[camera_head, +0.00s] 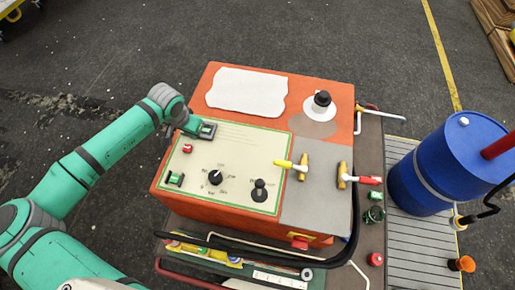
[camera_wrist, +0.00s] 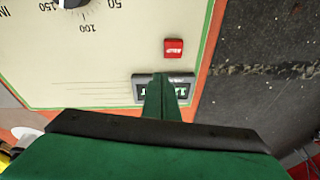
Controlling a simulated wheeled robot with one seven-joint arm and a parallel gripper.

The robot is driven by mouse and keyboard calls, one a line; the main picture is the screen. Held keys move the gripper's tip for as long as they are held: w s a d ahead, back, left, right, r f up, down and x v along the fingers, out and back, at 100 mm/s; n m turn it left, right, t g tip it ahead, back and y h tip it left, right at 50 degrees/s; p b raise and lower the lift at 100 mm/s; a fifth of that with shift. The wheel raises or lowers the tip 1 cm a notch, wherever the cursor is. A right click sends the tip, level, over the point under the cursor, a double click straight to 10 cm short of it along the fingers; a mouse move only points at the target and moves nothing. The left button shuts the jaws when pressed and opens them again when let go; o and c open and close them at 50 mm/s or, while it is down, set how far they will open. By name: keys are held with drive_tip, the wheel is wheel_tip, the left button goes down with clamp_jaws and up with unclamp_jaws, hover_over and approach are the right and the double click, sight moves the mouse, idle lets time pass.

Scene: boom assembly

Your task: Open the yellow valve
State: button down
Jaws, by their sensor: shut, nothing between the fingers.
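The yellow valve (camera_head: 284,164) is a short yellow handle on a brass fitting (camera_head: 303,166), lying sideways on the grey plate of the orange box. It is not visible in the wrist view. My gripper (camera_head: 207,131) is over the upper left part of the cream panel, well to the left of the valve. In the wrist view my gripper (camera_wrist: 162,92) is shut and empty. Its fingers are in front of a small dark-framed display (camera_wrist: 181,90) and partly hide it; I cannot tell whether they touch it.
A red-handled valve (camera_head: 368,180) is right of the yellow one. The cream panel (camera_head: 235,150) has a black dial (camera_head: 215,177), a black lever (camera_head: 259,190) and a red switch (camera_head: 187,148). A black knob (camera_head: 322,98) rises behind. A blue barrel (camera_head: 440,170) stands at right.

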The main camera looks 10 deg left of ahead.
sight(290, 166)
drive_tip(key=w+d+r+g, duration=0.2)
drive_tip(key=d+r, duration=0.1)
drive_tip(key=d, duration=0.8)
drive_tip(key=w+d+r+n+g, duration=0.1)
drive_tip(key=w+d+r, duration=0.1)
drive_tip(key=d, duration=0.9)
drive_tip(key=w+d+r+g, duration=0.2)
drive_tip(key=d+r, duration=0.1)
drive_tip(key=d, duration=0.8)
drive_tip(key=shift+w+r+n+g+h, duration=0.3)
drive_tip(key=shift+w+r, duration=0.05)
drive_tip(key=shift+d+f, duration=0.1)
drive_tip(key=x, duration=1)
drive_tip(key=shift+s, duration=0.1)
drive_tip(key=shift+s+r, duration=0.15)
drive_tip(key=shift+s, duration=0.45)
drive_tip(key=shift+s+r, duration=0.2)
drive_tip(key=shift+s, duration=0.35)
drive_tip(key=shift+s+r, duration=0.15)
drive_tip(key=shift+s, duration=0.55)
